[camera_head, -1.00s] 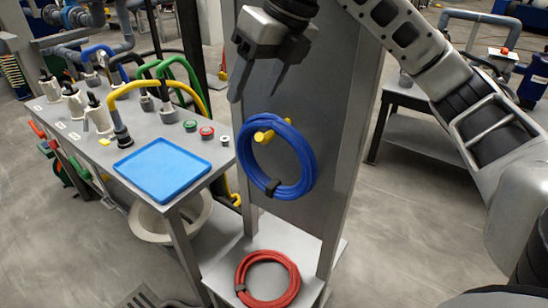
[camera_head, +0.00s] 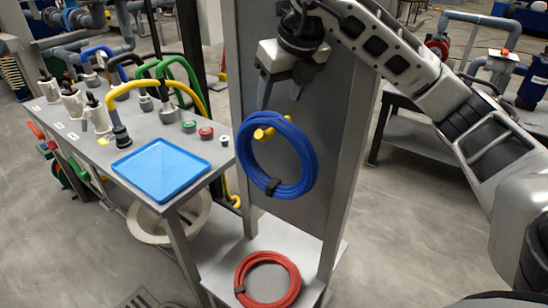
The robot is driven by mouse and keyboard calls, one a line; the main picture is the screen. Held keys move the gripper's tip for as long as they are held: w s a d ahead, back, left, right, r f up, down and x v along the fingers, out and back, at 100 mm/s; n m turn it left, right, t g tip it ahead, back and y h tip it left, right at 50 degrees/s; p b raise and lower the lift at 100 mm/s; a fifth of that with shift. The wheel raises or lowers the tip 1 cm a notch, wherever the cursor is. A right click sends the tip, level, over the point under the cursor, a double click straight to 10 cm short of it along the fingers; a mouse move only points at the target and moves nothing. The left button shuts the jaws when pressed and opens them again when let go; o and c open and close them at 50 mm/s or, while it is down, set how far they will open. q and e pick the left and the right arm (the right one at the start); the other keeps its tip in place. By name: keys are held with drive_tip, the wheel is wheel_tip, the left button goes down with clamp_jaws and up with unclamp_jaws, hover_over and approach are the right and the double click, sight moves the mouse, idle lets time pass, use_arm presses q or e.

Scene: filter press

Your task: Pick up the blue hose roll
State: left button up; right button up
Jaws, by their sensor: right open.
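The blue hose roll (camera_head: 308,160) hangs on a yellow peg (camera_head: 265,133) on the grey upright panel. A black strap binds its lower left part. My right gripper (camera_head: 281,100) is above the roll, pointing down, with its fingers apart and nothing between them. Its fingertips are close to the roll's top edge; I cannot tell whether they touch it. My left gripper does not show.
A red hose roll (camera_head: 241,276) lies on the low shelf (camera_head: 222,262) under the panel. At left, a grey bench (camera_head: 95,146) carries a blue tray (camera_head: 160,168), buttons and several hose fittings. A white bucket (camera_head: 145,226) stands below it.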

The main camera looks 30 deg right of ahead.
sight(275, 116)
drive_tip(key=x, duration=0.4)
drive_tip(key=shift+d+f, duration=0.15)
drive_tip(key=shift+f, duration=0.2)
clamp_jaws()
drive_tip(key=shift+r, duration=0.1)
drive_tip(key=shift+r, duration=0.1)
drive_tip(key=shift+r, duration=0.9)
drive_tip(key=s+a+r+p, duration=0.1)
drive_tip(key=s+a+r, duration=0.9)
drive_tip(key=r, duration=0.1)
